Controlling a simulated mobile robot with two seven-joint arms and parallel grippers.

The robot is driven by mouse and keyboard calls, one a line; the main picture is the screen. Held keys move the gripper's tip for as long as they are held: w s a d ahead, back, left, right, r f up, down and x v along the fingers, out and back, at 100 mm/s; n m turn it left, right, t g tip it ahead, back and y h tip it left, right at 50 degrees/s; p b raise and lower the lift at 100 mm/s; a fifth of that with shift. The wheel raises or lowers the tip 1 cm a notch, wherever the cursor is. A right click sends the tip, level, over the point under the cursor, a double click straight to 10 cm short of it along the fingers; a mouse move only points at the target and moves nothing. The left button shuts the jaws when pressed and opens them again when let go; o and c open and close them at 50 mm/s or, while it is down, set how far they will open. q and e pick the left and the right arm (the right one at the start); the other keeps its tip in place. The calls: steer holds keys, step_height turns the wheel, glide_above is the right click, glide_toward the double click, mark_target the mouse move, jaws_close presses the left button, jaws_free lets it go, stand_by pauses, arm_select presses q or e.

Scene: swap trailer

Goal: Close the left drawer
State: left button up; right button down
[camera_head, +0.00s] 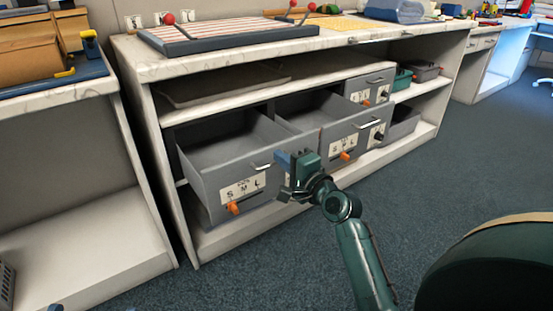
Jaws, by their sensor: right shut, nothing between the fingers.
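The left drawer (213,180) is grey and pulled out of the white bench, with its empty inside showing. Its front carries a metal handle (263,167), an S M L label (243,188) and an orange knob (233,207). A second drawer (335,143) to its right is also pulled out. My right gripper (284,160) is shut and empty, its fingers towards the right end of the left drawer's front, just right of the handle. I cannot tell whether it touches the drawer. My left gripper does not show.
Another white bench (85,200) stands close on the left, with a narrow gap between. A striped board (225,35) lies on the worktop (330,37). Small bins (426,71) sit on the shelf at right. The blue-grey floor is clear in front of the drawers.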

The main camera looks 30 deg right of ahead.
steer(key=shift+w+f, duration=0.1)
steer(key=shift+w, duration=0.55)
steer(key=shift+w+a, duration=0.1)
steer(key=shift+w, duration=0.2)
steer(key=shift+w+b, duration=0.3)
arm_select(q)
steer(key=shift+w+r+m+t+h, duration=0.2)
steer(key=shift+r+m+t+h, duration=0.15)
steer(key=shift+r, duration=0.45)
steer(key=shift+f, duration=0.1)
arm_select(e)
steer(key=shift+w, duration=0.15)
